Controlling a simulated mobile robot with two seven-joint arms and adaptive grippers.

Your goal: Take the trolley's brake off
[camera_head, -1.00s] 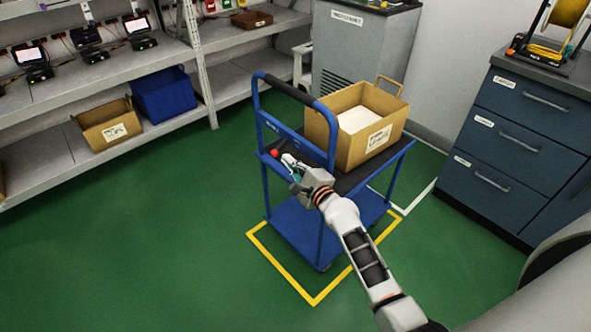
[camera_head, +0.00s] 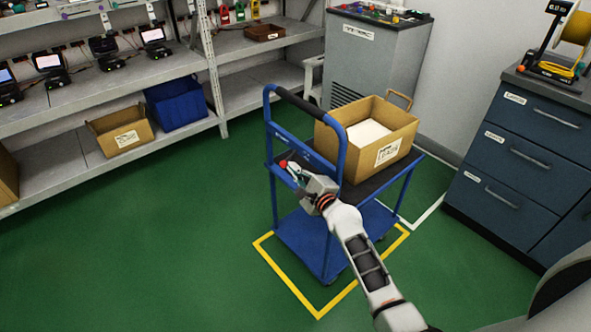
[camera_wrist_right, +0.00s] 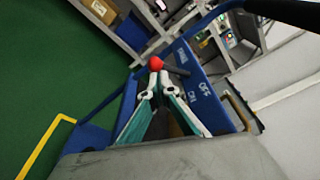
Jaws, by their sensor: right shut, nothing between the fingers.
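The blue trolley (camera_head: 323,244) stands inside a yellow floor outline. Its brake lever ends in a red knob (camera_head: 283,163), beside the push handle. In the right wrist view the red knob (camera_wrist_right: 155,64) sits on a dark rod, in front of a blue panel (camera_wrist_right: 200,88) lettered with ON and OFF. My right gripper (camera_head: 290,166) is shut and empty. In the wrist view its fingertips (camera_wrist_right: 158,77) meet just below the knob; whether they touch it or the rod I cannot tell. My left gripper is not in view.
An open cardboard box (camera_head: 352,157) with white contents sits on the trolley's top deck. A grey cabinet (camera_head: 370,62) stands behind, blue drawers (camera_head: 525,160) at the right, shelving (camera_head: 75,175) at the left. Green floor (camera_head: 130,260) left of the trolley is clear.

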